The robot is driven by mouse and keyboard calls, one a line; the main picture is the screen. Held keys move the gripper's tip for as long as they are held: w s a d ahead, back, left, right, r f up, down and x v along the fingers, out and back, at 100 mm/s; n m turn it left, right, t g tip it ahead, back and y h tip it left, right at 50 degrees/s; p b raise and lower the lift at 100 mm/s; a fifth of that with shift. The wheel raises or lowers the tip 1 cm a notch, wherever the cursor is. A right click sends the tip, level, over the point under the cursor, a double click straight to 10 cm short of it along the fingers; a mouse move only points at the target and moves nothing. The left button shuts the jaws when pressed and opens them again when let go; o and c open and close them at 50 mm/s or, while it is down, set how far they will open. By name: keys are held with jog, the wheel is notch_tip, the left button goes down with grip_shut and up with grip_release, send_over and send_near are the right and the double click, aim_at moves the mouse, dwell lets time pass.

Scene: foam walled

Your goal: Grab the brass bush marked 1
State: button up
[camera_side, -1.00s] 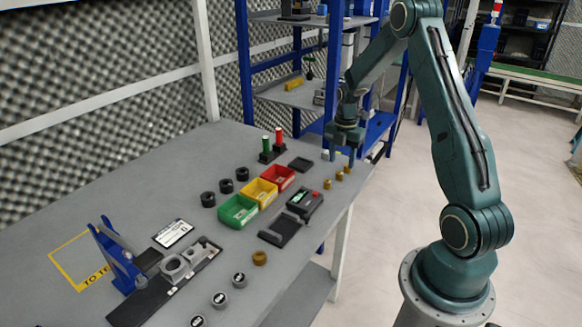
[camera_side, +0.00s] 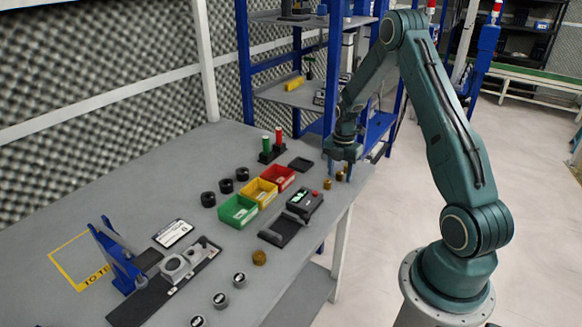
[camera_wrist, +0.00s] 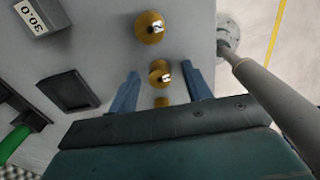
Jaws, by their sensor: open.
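Three brass bushes stand in a row near the bench's right edge. In the wrist view the far bush (camera_wrist: 149,28) and the middle bush (camera_wrist: 159,70) carry small white labels, whose marks I cannot read surely. The third bush (camera_wrist: 162,101) is partly hidden by my gripper's body, and no label shows on it. My gripper (camera_wrist: 161,70) is open, with one blue finger on each side of the middle bush and gaps between. In the side view my gripper (camera_side: 340,169) is low over the row, and the nearest bush (camera_side: 327,184) stands in front of it.
Red (camera_side: 278,179), yellow (camera_side: 259,193) and green bins (camera_side: 238,211) stand further left. A grey post (camera_wrist: 245,70) is close on the right.

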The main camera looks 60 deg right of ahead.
aim_at(340, 173)
jog(key=shift+c, duration=0.2)
grip_shut()
jog(key=shift+r, duration=0.1)
notch_tip(340, 173, up, 20)
dwell(0.9)
dwell(0.4)
